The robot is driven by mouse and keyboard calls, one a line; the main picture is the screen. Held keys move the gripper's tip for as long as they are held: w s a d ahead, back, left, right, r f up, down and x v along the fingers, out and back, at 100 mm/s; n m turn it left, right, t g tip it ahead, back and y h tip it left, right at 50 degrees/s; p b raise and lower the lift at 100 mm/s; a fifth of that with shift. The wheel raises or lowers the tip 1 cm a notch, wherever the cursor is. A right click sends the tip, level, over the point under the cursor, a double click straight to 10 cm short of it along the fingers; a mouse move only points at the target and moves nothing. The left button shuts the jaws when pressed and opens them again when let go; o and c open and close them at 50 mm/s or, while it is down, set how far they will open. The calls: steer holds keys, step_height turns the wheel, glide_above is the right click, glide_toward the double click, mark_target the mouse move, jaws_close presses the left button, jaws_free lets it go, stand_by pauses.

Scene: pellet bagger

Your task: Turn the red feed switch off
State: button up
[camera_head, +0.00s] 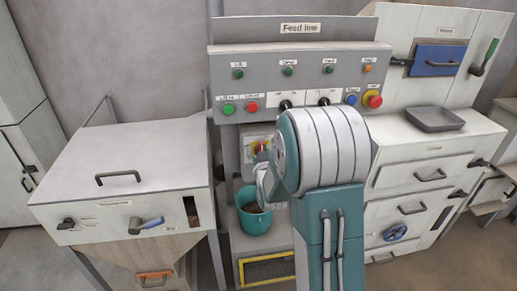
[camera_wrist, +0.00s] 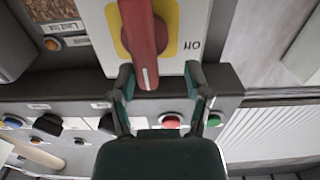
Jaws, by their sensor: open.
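The red feed switch (camera_wrist: 143,40) is a long red handle on a round red hub over a yellow plate (camera_wrist: 172,18). In the wrist view its handle runs down the picture, its tip between my fingers. An "ON" label (camera_wrist: 194,45) shows upside down to its right; I see no "OFF" label. My gripper (camera_wrist: 158,78) is open, its fingers on either side of the handle tip; I cannot tell whether they touch it. In the head view the switch (camera_head: 262,147) shows small and partly hidden behind my arm, below the Feed line panel.
The Feed line panel (camera_head: 300,60) carries several buttons, including a red one (camera_wrist: 172,121) and a green one (camera_wrist: 214,120) near my fingers. A teal bucket (camera_head: 254,220) stands below the switch. A white cabinet (camera_head: 130,160) is left, drawers (camera_head: 415,175) right.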

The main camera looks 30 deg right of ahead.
steer(key=shift+w+d, duration=0.2)
steer(key=shift+w, duration=0.15)
steer(key=shift+w+d+f, duration=0.1)
steer(key=shift+w+d, duration=0.05)
steer(key=shift+d, duration=0.75)
steer(key=shift+a, duration=0.1)
steer(key=c, duration=0.7)
steer(key=shift+a, duration=0.25)
jaws_close()
steer(key=shift+a, duration=0.2)
steer(key=shift+d, duration=0.1)
